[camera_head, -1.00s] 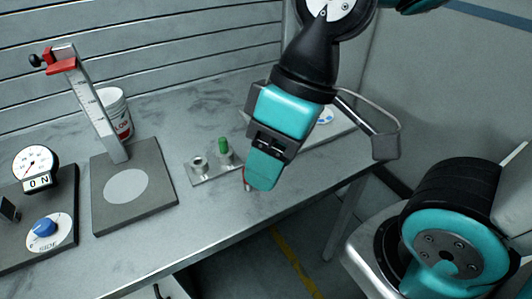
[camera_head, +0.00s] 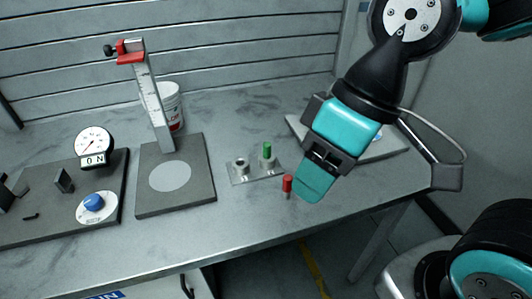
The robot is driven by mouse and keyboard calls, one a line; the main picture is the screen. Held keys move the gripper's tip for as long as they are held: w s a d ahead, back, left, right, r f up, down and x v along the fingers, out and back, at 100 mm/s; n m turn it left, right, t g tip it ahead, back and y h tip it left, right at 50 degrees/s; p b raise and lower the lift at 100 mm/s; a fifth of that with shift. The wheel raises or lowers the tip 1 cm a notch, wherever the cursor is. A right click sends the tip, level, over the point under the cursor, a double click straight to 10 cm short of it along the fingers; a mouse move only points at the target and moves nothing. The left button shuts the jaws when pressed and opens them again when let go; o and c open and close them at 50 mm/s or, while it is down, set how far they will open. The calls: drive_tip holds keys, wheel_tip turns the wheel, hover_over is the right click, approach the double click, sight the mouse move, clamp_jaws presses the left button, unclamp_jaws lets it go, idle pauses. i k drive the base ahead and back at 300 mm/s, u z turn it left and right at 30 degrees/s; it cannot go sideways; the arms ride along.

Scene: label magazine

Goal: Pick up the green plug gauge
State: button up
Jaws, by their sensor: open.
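The green plug gauge (camera_head: 267,151) stands upright in a metal holder plate (camera_head: 242,180) on the grey workbench, right of the middle. Only its green upper part and a short base show. My gripper (camera_head: 313,185) is open and empty, to the right of the green gauge and nearer the front, apart from it. Its teal finger part points down and left; the gap between the fingertips is hidden from this side.
A red plug gauge (camera_head: 287,184) stands just left of my gripper's tip. A metal ring (camera_head: 240,164) sits on the holder plate. A height gauge (camera_head: 155,110) on a dark base (camera_head: 200,194), a white tub (camera_head: 173,100) and a dial device (camera_head: 95,142) stand to the left.

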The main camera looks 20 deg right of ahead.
sight(267, 145)
drive_tip(key=k, duration=1.3)
drive_tip(key=u, duration=0.45)
drive_tip(key=i, duration=0.55)
drive_tip(key=u, duration=0.5)
drive_tip(key=i, duration=1.2)
drive_tip(key=z, duration=0.5)
